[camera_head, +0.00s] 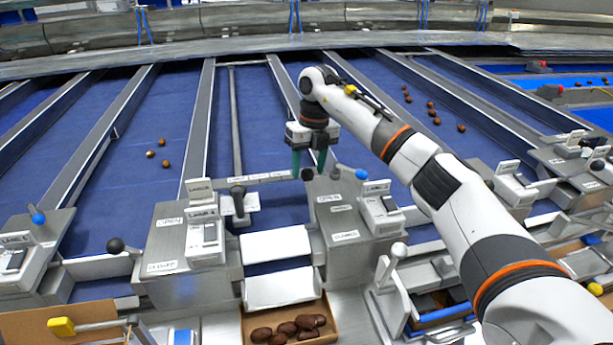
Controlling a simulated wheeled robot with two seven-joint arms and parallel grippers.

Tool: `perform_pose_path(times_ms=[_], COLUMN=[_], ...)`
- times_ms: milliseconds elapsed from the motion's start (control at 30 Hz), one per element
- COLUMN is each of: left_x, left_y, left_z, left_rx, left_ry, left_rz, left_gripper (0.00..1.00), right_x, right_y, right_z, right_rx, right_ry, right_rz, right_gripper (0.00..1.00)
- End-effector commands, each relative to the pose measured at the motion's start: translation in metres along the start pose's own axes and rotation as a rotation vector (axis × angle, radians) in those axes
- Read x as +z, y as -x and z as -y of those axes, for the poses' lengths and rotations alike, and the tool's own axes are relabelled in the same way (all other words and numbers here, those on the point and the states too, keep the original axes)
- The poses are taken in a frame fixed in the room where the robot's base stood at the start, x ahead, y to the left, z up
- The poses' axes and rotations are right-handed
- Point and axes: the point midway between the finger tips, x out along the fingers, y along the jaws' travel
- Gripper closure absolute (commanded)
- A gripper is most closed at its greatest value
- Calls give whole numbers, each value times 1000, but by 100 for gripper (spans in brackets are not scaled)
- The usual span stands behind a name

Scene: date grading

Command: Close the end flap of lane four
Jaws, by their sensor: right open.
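My right gripper (308,166) points down with its green fingers apart. A dark lever knob (307,174) is between or just below the fingertips; I cannot tell whether they touch it. The knob is at the "OPEN" end of a grey control box (341,216), whose other end is marked "CLOSED". Small lane labels on the boxes are too blurred to read surely, so I cannot tell which is lane four. To the left, white flap plates (276,245) slope at the end of a blue lane, above a carton. My left gripper is out of view.
The carton (329,330) holds several brown dates. Another grey control box (182,250) stands left, near a black-knobbed lever (115,245). Loose dates lie on blue lanes at left and right. Metal dividers separate the lanes. My right arm covers much of the right side.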

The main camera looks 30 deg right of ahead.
Motion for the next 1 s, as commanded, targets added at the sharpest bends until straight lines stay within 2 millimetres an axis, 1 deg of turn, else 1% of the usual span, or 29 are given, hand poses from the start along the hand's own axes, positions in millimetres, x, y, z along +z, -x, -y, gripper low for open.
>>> perform_pose_path(times_ms=[33, 100, 200, 300, 467, 667, 767, 900, 1000], left_x=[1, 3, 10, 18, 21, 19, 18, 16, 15], left_y=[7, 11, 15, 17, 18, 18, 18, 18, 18], left_z=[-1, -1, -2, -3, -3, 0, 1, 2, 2], left_rx=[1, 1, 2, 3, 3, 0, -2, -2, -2], left_ry=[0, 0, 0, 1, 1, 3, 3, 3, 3], left_rz=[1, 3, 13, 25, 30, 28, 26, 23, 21], left_gripper=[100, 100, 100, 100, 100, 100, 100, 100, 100], right_x=[1, 1, 0, 0, 0, 0, 0, 0, 0], right_y=[-8, -20, -34, -43, -49, -49, -49, -49, -49], right_z=[1, 0, 1, 1, 0, 0, 0, 0, 0], right_rx=[-1, 0, 0, -1, 0, 0, 0, 0, 0], right_ry=[0, 1, 1, 1, 1, 1, 1, 1, 1], right_rz=[5, 4, 3, 2, 0, 0, 0, 0, 0], right_gripper=[48, 48, 48, 48, 48, 48, 63, 86, 100])
